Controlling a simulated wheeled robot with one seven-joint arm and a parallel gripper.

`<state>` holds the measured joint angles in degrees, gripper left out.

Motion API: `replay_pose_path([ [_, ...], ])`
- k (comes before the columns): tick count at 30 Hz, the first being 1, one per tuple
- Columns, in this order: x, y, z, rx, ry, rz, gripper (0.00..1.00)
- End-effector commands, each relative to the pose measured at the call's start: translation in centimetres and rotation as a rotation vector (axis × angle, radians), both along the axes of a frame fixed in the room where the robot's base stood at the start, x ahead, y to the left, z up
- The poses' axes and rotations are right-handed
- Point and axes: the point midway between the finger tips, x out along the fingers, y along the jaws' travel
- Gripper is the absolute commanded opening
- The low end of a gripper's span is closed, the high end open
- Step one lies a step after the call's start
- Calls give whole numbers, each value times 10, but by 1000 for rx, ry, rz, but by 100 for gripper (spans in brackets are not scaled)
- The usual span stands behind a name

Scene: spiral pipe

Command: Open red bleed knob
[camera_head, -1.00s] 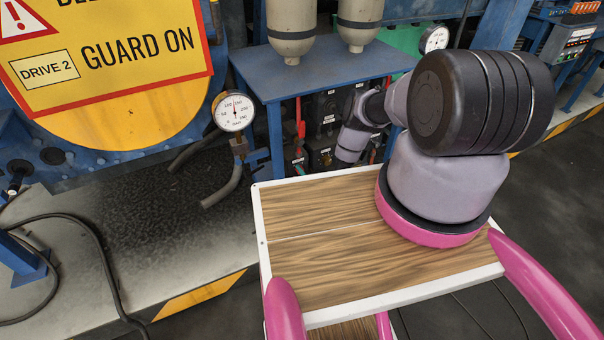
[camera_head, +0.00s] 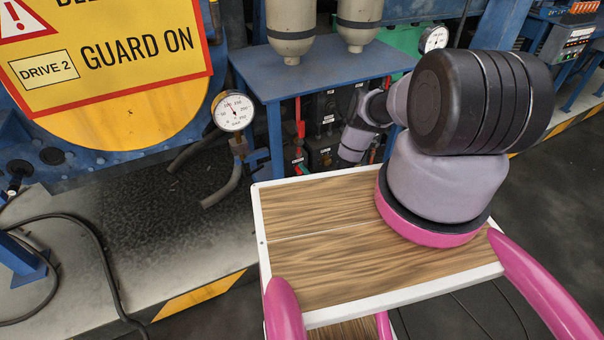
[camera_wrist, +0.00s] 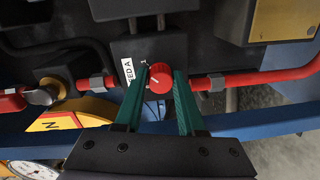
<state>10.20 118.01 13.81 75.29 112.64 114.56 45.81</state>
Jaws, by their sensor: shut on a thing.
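The red bleed knob (camera_wrist: 161,78) is on a dark block in the middle of the wrist view. It has a white pointer line toward its left side. My gripper (camera_wrist: 164,74) has its two green fingers on either side of the knob and is shut on it. A white label (camera_wrist: 128,72), partly hidden by the left finger, ends in "ED A". In the head view the knob and my fingers are hidden behind my arm and the blue table.
A red pipe (camera_wrist: 242,80) runs left and right of the knob block. A round pressure gauge (camera_head: 233,111) stands left of the blue table (camera_head: 325,72), with bottles (camera_head: 291,25) above.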

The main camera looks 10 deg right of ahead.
Motion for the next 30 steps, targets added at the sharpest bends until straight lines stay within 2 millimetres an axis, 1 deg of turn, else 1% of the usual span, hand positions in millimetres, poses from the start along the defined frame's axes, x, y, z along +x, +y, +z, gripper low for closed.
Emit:
replay_pose_path([
  [15, -1, -2, -1, 16, 7, -2, 0],
  [16, -1, -2, -1, 16, 7, -2, 50],
  [17, -1, -1, -1, 16, 7, -2, 62],
  [18, -1, -1, -1, 15, 7, -2, 69],
  [30, -2, -2, 0, 15, 6, 1, 69],
])
